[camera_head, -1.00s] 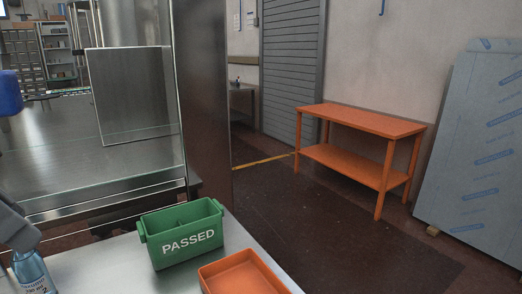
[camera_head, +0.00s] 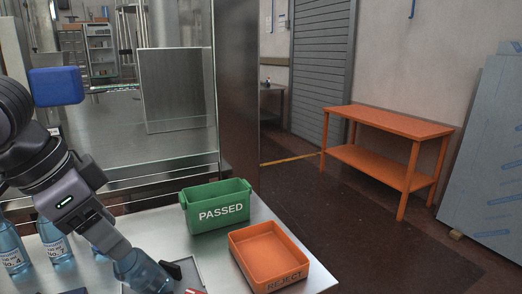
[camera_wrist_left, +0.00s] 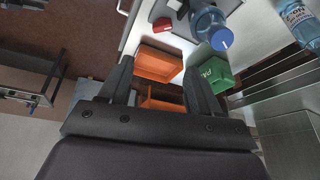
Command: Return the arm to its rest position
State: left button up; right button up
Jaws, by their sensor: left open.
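My left arm comes in from the left in the head view. Its gripper (camera_head: 112,243) points down and to the right, and its near finger overlaps a clear blue bottle (camera_head: 143,272) in the picture. In the left wrist view the gripper (camera_wrist_left: 160,80) is open, with nothing between its two dark fingers. A bottle with a blue cap (camera_wrist_left: 221,38) stands beyond the fingers there, apart from them. My right gripper is not in view.
Labelled bottles (camera_head: 57,243) stand at the counter's left. A green PASSED bin (camera_head: 218,214) and orange REJECT tray (camera_head: 268,285) sit to the right. A glossy metal enclosure (camera_head: 238,95) stands behind the counter. An orange table (camera_head: 388,129) stands farther off, with open floor before it.

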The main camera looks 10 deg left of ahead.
pick_arm(q)
jog(key=w+d+f+h, duration=0.1)
jog(key=d+f, duration=0.4)
jog(key=f, duration=0.5)
jog(key=d+f+h, duration=0.1)
jog(key=d+f, duration=0.4)
jog(key=f, duration=0.5)
jog(key=s+a+f+n+y, duration=0.3)
jog(key=s+f+n+y, duration=0.15)
jog(key=s+f, duration=0.95)
jog(key=w+d+f+t+h, duration=0.2)
jog(key=w+f+t, duration=0.4)
jog(key=f, duration=0.2)
jog(key=shift+w+f+h, duration=0.3)
jog(key=shift+f+h, duration=0.05)
jog(key=shift+f, duration=0.05)
